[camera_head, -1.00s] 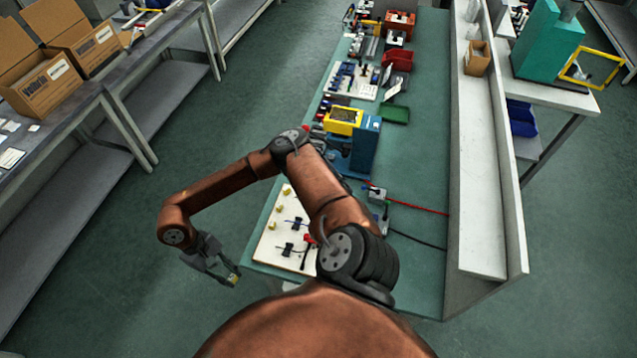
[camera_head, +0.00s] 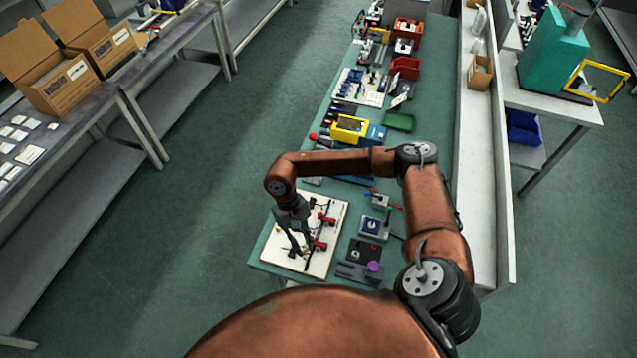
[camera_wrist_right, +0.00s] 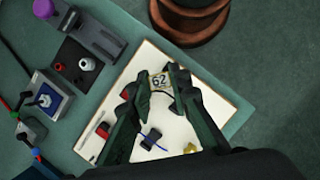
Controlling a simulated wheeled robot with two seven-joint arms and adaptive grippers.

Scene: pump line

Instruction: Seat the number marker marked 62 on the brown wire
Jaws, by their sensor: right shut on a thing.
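The number marker (camera_wrist_right: 159,80), a small pale yellow piece reading 62, sits between the fingertips of my right gripper (camera_wrist_right: 157,85) in the right wrist view. The right gripper (camera_head: 298,250) is shut on it and hangs over the white board (camera_head: 322,262) in the head view. Red clips (camera_head: 319,245) and dark clips stand on the board with short dark wires. A dark clip (camera_wrist_right: 151,138) with a thin wire shows between the fingers in the wrist view. I cannot tell which wire is the brown one. My left gripper is not in view.
Right of the board are a grey block with a blue face (camera_head: 374,226), a black plate (camera_head: 361,251) and a purple knob (camera_head: 374,266). A yellow piece (camera_wrist_right: 192,148) lies on the board. Bins and tools fill the far bench.

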